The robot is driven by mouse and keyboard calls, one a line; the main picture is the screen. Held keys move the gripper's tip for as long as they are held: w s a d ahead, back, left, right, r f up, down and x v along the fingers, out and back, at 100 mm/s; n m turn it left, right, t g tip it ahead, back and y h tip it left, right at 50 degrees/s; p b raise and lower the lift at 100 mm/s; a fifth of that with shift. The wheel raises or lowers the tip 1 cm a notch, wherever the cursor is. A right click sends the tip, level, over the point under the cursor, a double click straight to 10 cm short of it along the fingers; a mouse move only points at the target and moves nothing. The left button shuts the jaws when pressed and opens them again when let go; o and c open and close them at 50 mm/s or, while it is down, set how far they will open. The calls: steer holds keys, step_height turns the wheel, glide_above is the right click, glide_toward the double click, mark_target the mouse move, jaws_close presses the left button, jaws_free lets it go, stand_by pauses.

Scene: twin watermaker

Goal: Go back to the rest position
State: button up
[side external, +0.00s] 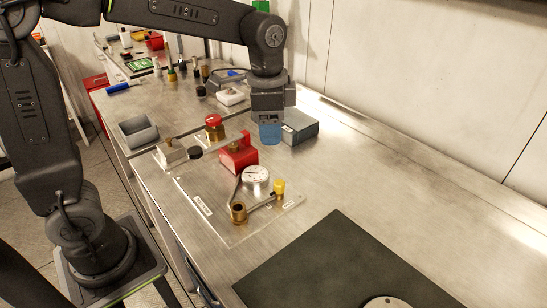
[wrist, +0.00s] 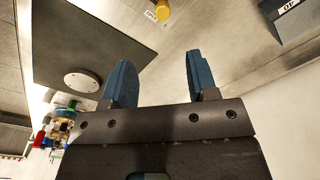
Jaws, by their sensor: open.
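My gripper (side external: 270,134) hangs from my arm, pointing down over the metal bench, behind the red block (side external: 238,157) and just left of the grey box (side external: 301,128) in the side view. Its blue fingers stand apart in the wrist view (wrist: 157,78). Nothing shows between them. The gap between the fingertips and the bench is hard to judge in the side view.
A plate (side external: 205,205) with a round gauge (side external: 256,178), a brass fitting (side external: 238,212) and a yellow cap (side external: 279,187) lies in front. A dark mat (side external: 335,265) covers the near right. A grey tray (side external: 138,132) and several tools stand at left and back. The bench along the wall is clear.

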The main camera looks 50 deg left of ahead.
steer(key=s+a+n+t, duration=0.1)
steer(key=s+n, duration=0.3)
steer(key=s, duration=0.4)
steer(key=s+a+n+t, duration=0.2)
steer(key=s+n+t, duration=0.2)
steer(key=s, duration=0.3)
steer(key=shift+s+a+r, duration=0.3)
steer(key=shift+s+r, duration=0.1)
stand_by(0.8)
